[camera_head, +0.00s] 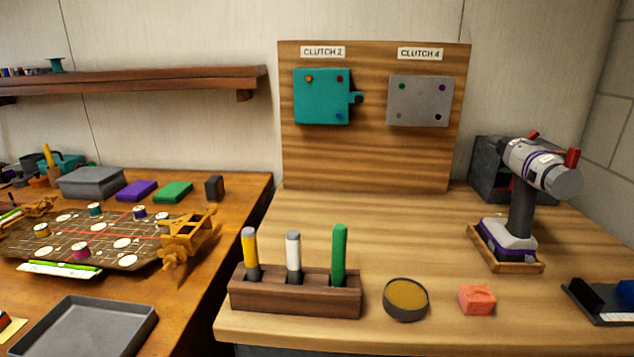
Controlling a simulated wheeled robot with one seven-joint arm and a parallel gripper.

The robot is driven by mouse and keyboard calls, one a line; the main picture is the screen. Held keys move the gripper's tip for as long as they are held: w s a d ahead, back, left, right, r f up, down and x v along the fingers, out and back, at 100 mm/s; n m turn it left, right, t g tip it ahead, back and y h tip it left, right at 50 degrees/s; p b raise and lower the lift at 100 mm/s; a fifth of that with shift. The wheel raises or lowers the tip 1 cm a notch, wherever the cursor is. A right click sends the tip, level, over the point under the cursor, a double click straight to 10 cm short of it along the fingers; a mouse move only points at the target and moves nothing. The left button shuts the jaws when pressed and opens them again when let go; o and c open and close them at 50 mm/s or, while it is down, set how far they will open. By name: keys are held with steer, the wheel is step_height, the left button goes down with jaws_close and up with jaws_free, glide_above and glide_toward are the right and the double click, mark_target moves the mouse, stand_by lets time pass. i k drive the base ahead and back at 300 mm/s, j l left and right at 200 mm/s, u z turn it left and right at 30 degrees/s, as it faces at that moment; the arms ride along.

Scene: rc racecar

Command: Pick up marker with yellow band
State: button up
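The marker with the yellow band (249,247) stands nearly upright in the left slot of a brown wooden holder (295,299) near the front edge of the light wooden bench. It has a grey top, a yellow middle and a dark lower part; its bottom end is hidden in the slot. A white marker (293,254) with a grey top stands in the middle slot. A green marker (339,252) stands in the right slot. My gripper is not in view.
A round dish (405,300) and a coral block (477,299) sit right of the holder. A power tool (520,190) stands at the right. A clutch board (373,165) rises behind. The bench between holder and board is clear. A grey tray (90,328) lies at the lower left.

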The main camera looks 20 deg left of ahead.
mark_target(248, 234)
steer(key=i+j+u, duration=0.2)
steer(key=j+u, duration=0.15)
steer(key=i+j+u, duration=0.35)
steer(key=j, duration=0.15)
steer(key=i+j+u, duration=0.2)
steer(key=j+u, duration=0.15)
